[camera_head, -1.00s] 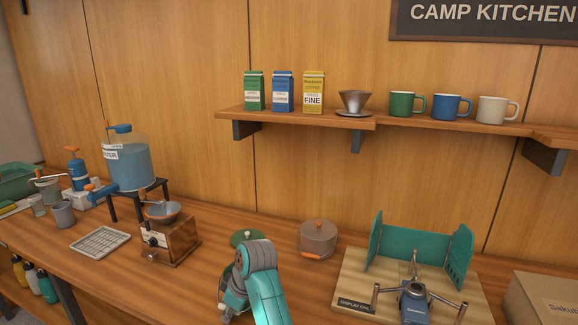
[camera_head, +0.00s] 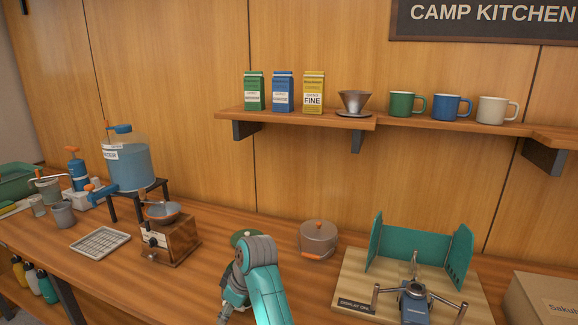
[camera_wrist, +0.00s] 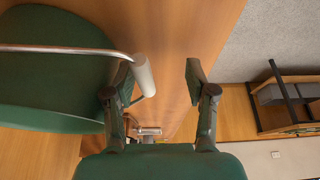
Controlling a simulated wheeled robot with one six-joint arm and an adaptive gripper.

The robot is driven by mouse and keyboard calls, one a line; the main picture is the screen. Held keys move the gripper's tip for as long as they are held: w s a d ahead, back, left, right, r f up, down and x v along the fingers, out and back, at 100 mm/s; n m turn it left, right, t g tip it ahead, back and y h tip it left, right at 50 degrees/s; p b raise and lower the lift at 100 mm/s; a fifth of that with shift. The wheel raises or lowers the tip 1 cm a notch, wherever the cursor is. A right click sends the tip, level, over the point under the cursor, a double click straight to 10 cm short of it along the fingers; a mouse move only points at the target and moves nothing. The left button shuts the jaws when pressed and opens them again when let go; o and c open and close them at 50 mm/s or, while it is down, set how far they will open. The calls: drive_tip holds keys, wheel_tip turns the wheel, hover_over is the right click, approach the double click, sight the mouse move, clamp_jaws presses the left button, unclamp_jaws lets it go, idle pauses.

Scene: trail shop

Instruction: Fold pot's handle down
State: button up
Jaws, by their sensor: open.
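A green pot (camera_wrist: 50,82) fills the left of the wrist view. Its thin metal handle (camera_wrist: 70,49) sticks out to the right and ends in a pale grey grip (camera_wrist: 144,75). My gripper (camera_wrist: 160,78) is open, and the grip lies between its fingers, close to the left finger. I cannot tell whether they touch. My gripper (camera_head: 231,297) is low at the front of the counter.
A grey pot with an orange handle (camera_head: 318,239) stands right of my arm. A wooden grinder (camera_head: 171,243) stands to the left. A wooden board (camera_head: 352,286) with a stove and green windscreen (camera_head: 412,246) is at the right. A shelf with mugs (camera_head: 298,117) hangs above.

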wheel_tip(320, 180, up, 8)
idle(0.5)
drive_tip(key=shift+f, duration=0.1)
idle(0.4)
